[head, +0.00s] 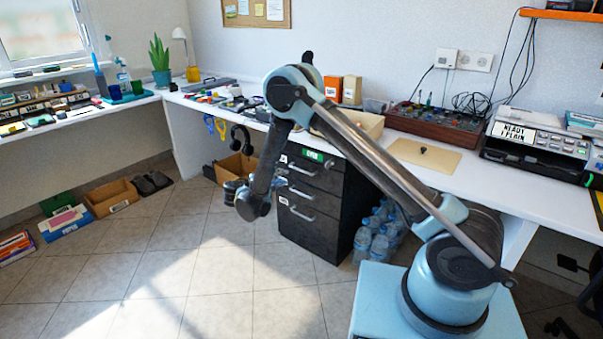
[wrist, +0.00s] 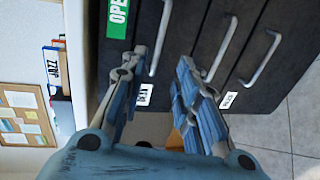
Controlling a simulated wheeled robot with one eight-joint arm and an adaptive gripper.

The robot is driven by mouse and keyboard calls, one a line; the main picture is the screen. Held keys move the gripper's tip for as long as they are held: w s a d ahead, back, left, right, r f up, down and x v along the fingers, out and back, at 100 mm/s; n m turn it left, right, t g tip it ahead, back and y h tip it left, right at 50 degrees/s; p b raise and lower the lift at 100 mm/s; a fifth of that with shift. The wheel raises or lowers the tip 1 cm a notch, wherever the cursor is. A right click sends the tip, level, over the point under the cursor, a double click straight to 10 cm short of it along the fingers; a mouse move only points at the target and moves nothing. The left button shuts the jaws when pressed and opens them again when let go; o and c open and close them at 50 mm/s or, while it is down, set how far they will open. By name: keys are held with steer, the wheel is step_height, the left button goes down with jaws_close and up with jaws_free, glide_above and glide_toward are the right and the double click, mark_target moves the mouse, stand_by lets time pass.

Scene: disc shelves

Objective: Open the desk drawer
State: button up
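The black desk drawer cabinet (head: 327,205) stands under the desk, with drawers stacked one above another and a green label at its top. In the wrist view the cabinet (wrist: 190,30) is turned on its side, with several grey bar handles. The top handle (wrist: 160,40) shows between the lines of my fingers, beyond their tips; the middle handle (wrist: 221,50) and lower handle (wrist: 261,58) lie to the right. The drawers look shut. My gripper (wrist: 160,75) is open and empty, its two fingers apart, facing the drawer fronts. I see no clear contact with a handle.
Water bottles (head: 377,240) stand on the floor right of the cabinet. A cardboard box (head: 110,197) and shoes (head: 152,183) lie on the floor at left. The white desk (head: 480,180) carries electronics and boxes. The tiled floor (head: 215,260) in front is clear.

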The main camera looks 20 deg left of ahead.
mark_target(300, 170)
steer(key=x, duration=1.4)
steer(key=shift+w+d, duration=0.1)
steer(key=shift+w, duration=0.1)
jaws_close()
